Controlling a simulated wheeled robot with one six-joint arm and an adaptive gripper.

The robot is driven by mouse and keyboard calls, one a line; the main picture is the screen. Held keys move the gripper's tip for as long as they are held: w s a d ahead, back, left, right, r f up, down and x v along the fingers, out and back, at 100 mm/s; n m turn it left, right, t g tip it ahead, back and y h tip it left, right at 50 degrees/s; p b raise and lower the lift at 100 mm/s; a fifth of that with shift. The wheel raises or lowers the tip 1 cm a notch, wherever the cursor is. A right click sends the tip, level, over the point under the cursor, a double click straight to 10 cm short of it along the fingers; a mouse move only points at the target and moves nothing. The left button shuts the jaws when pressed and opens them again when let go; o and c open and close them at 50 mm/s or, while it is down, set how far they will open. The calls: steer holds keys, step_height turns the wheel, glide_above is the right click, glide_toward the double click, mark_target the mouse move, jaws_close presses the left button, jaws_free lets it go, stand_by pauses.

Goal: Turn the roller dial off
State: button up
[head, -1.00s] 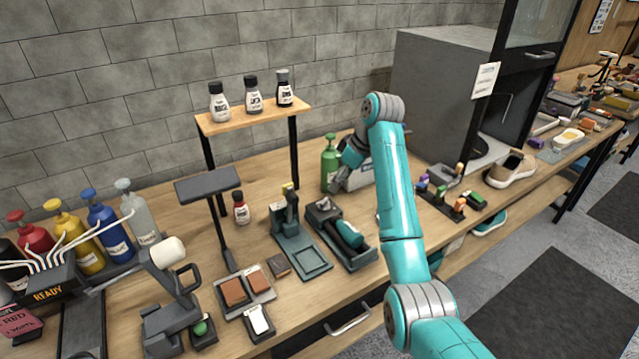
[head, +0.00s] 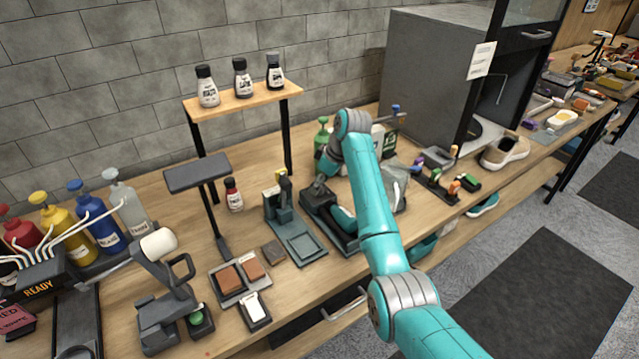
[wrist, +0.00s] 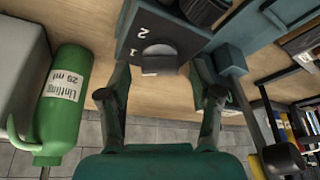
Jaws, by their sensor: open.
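The roller dial (wrist: 160,58) is a grey knob on a dark panel marked 1 and 2, at the top middle of the wrist view. The dial's pointing direction is hard to read. My gripper (wrist: 161,72) is open and empty, with one finger on each side of the dial; I cannot tell if either touches it. In the head view my gripper (head: 324,174) is over the back end of a dark device (head: 322,205) with a teal part, and the dial is not clear there.
A green bottle (wrist: 66,105) stands close beside my gripper; its top shows in the head view (head: 322,134). A teal stand (head: 284,222) is left of the device. A grey cabinet (head: 432,70) stands behind to the right.

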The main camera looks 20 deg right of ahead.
steer(key=shift+f, duration=0.15)
steer(key=shift+c, duration=0.2)
steer(key=c, duration=1.1)
steer(key=n+g, duration=0.1)
steer(key=n, duration=0.1)
steer(key=n+y, duration=0.1)
steer(key=n, duration=0.2)
steer(key=shift+w+n+g, duration=0.15)
steer(key=shift+n+g, duration=0.15)
steer(key=shift+g, duration=0.1)
steer(key=n+g, duration=0.2)
steer(key=n, duration=0.4)
steer(key=shift+w, duration=0.1)
steer(key=shift+n+g, duration=0.3)
